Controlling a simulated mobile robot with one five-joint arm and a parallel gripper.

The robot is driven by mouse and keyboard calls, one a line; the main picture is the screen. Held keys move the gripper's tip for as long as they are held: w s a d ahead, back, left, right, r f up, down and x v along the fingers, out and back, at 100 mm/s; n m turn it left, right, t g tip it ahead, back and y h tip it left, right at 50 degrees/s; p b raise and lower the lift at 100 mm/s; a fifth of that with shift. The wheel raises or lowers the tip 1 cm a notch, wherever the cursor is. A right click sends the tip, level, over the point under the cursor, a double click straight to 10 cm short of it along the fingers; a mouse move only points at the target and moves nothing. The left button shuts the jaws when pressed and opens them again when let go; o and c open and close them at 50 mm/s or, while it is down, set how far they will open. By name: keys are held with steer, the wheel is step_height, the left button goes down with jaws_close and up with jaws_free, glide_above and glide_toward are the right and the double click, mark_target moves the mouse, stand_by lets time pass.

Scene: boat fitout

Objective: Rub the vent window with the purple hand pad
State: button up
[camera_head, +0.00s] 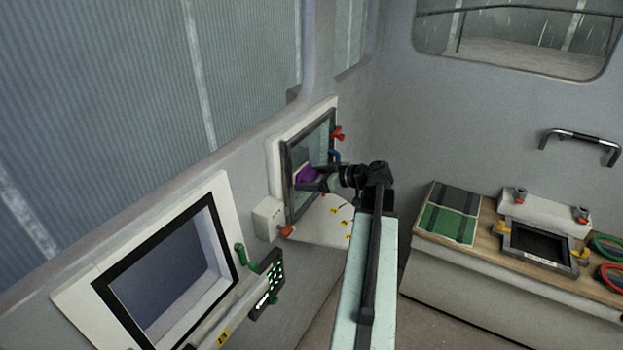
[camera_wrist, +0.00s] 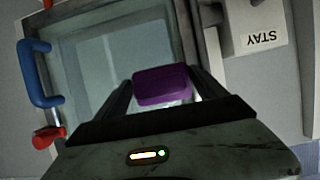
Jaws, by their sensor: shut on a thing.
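The vent window (camera_head: 323,142) is a dark-framed glass pane in a pale surround on the left wall. In the wrist view its glass (camera_wrist: 125,48) fills the area ahead of my fingers. The purple hand pad (camera_head: 305,174) is held between my gripper's fingers. It also shows in the wrist view (camera_wrist: 162,85). My gripper (camera_head: 312,179) is shut on the pad and is in front of the lower left part of the window. I cannot tell whether the pad touches the glass.
A blue handle (camera_wrist: 39,73) and a red knob (camera_wrist: 47,137) sit beside the window frame. A white box (camera_head: 268,217) is at its lower left. A second framed panel (camera_head: 165,270) is nearer on the wall. A counter (camera_head: 470,253) with a green-grey mat (camera_head: 450,213) stands right.

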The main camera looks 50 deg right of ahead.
steer(key=w+d, duration=0.2)
steer(key=d, duration=0.6)
steer(key=shift+r, duration=0.2)
stand_by(0.4)
steer(key=shift+w+d, duration=0.3)
steer(key=shift+d, duration=0.65)
steer(key=shift+w+d, duration=0.25)
steer(key=shift+d, duration=0.65)
steer(key=shift+s, duration=0.15)
steer(key=shift+s+d, duration=0.2)
steer(key=shift+s, duration=0.7)
steer(key=shift+s+d, duration=0.25)
steer(key=shift+s, duration=0.7)
steer(key=shift+s+d, duration=0.2)
steer(key=shift+s, duration=0.7)
steer(key=shift+s+d, duration=0.2)
steer(key=shift+s, duration=0.55)
steer(key=shift+s+d, duration=0.15)
steer(key=shift+s, duration=0.55)
